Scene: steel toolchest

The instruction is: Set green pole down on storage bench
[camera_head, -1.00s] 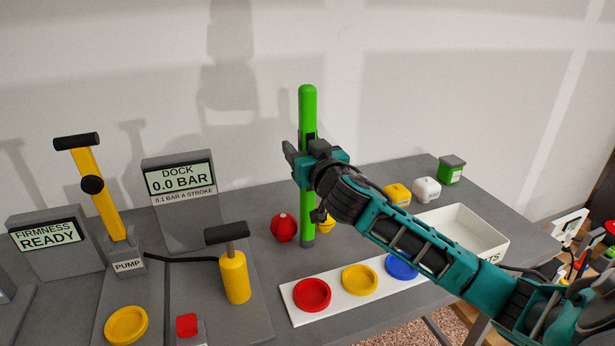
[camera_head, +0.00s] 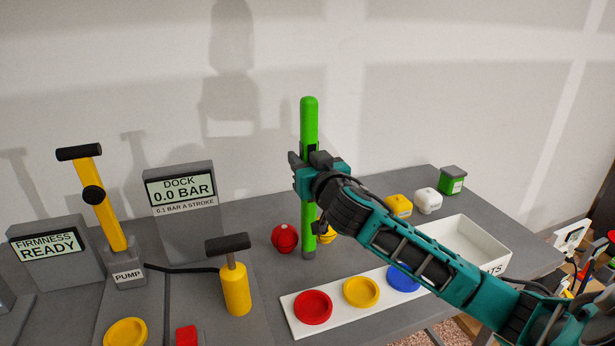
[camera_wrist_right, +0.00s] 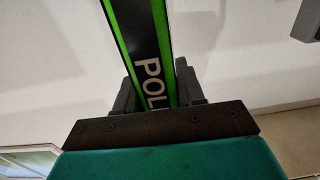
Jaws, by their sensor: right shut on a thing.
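The green pole (camera_head: 309,122) stands upright in the head view, over the grey storage bench (camera_head: 262,318). My right gripper (camera_head: 308,172) is shut on it at about mid-height. The pole's lower end shows near the bench top, between a red ball-like piece and a yellow one; I cannot tell whether it touches the bench. In the right wrist view the pole (camera_wrist_right: 150,45) runs between the fingers, with a black label whose visible letters read "POL". My left gripper is not in view.
A red piece (camera_head: 285,238) and a yellow piece (camera_head: 327,234) are close beside the pole's foot. A white strip with coloured discs (camera_head: 335,311) lies in front. A white bin (camera_head: 498,262) is right; a yellow hand pump (camera_head: 236,288) and dock display (camera_head: 182,195) are left.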

